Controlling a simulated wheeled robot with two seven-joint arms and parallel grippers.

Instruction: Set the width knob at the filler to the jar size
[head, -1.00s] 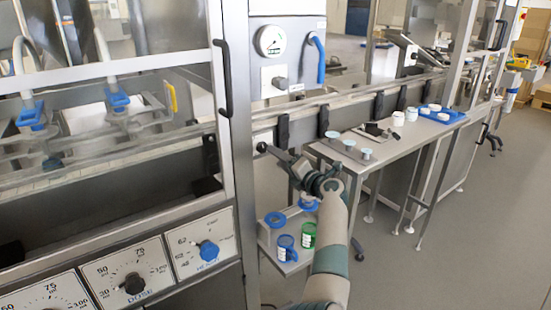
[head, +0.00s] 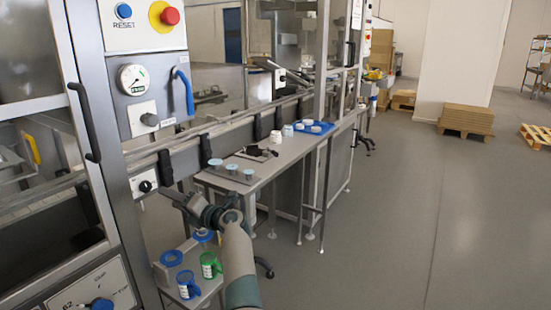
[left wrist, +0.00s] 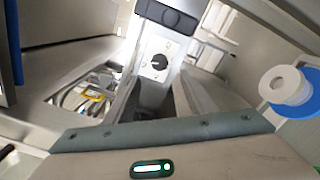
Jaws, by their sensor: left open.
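A small black knob (head: 145,186) sits on a white plate on the machine front, under the guide rail. I take it for the width knob. It also shows in the left wrist view (left wrist: 159,62), with marks around it too small to read. My left gripper (head: 168,194) is open and empty, just right of the knob in the head view, with a small gap seen between them. White jars (head: 287,130) stand on the side table. My right gripper is not in view.
The side table (head: 262,172) holds small blue-topped pieces and a blue tray (head: 326,127). A blue dial knob (head: 101,304) is at lower left.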

